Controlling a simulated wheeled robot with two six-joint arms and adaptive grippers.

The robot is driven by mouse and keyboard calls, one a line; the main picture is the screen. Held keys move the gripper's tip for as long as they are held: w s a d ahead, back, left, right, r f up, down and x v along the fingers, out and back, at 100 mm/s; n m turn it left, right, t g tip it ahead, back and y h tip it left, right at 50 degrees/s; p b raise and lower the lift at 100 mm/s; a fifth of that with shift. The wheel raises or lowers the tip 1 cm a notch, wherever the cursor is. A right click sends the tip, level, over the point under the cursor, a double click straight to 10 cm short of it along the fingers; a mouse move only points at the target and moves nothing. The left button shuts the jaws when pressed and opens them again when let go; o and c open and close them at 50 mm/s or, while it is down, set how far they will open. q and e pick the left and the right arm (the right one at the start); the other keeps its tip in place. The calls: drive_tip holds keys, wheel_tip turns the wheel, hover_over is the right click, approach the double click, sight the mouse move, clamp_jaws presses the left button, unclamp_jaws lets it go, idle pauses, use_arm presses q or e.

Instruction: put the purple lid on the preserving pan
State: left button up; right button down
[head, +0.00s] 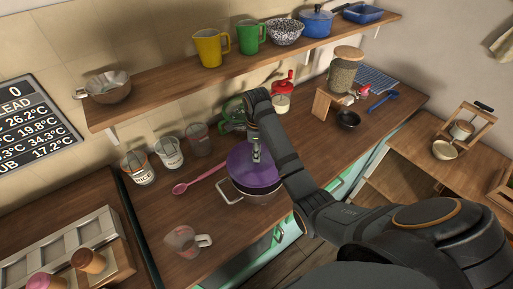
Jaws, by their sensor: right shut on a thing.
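The purple lid (247,168) is over the preserving pan (262,197) on the wooden counter. My right arm covers the right side of the lid and pan. My left gripper is not in view.
A pink spoon (199,179) and a glass measuring jug (186,241) lie left of the pan. Several cups, including a glass one (198,138), stand behind. A wooden shelf (160,100) with jugs and pots runs above. A small black bowl (348,119) is at right.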

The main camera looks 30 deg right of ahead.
drive_tip(key=shift+d, duration=0.1)
drive_tip(key=shift+f, duration=1)
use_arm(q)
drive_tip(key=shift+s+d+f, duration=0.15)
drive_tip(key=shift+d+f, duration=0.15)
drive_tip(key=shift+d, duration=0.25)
use_arm(e)
drive_tip(key=shift+f, duration=1.25)
drive_tip(key=shift+f, duration=0.65)
drive_tip(key=c, duration=1)
unclamp_jaws()
drive_tip(key=shift+s, duration=0.1)
